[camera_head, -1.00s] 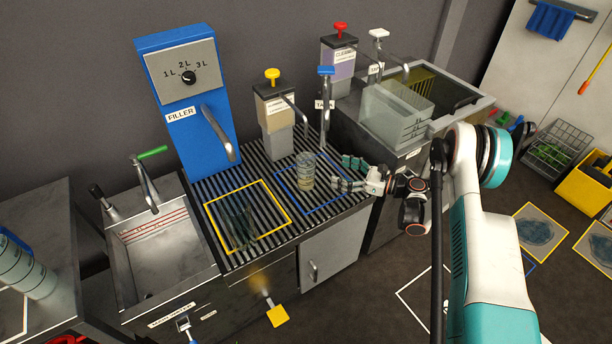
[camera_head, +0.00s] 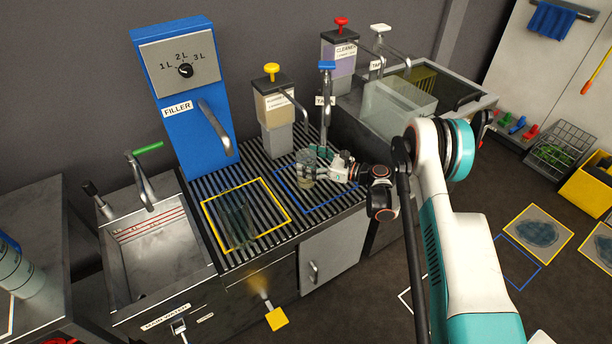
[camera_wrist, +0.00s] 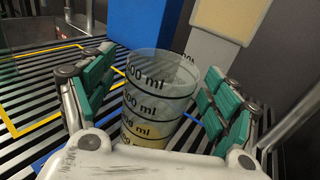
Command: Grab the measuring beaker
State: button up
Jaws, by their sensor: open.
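The measuring beaker (camera_wrist: 158,98) is clear, with dark rings and "ml" marks, and yellowish low down. In the wrist view it stands between the two green-padded fingers of my gripper (camera_wrist: 160,100), with visible room beside the right finger. In the head view the beaker (camera_head: 306,172) stands on the striped grate inside the blue outline. My gripper (camera_head: 322,166) reaches it from the right, open, with its fingers around the beaker. The fingers hide part of the beaker in the head view.
A clear vessel (camera_head: 238,222) stands inside the yellow outline on the grate. The blue filler (camera_head: 190,110), a yellow-topped dispenser (camera_head: 274,112) and a blue-topped tap (camera_head: 326,100) stand behind. Sinks lie left (camera_head: 160,255) and back right (camera_head: 455,95).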

jog(key=shift+w+a, duration=0.25)
jog(key=shift+a, duration=0.25)
jog(key=c, duration=1.5)
jog(key=shift+o, duration=0.2)
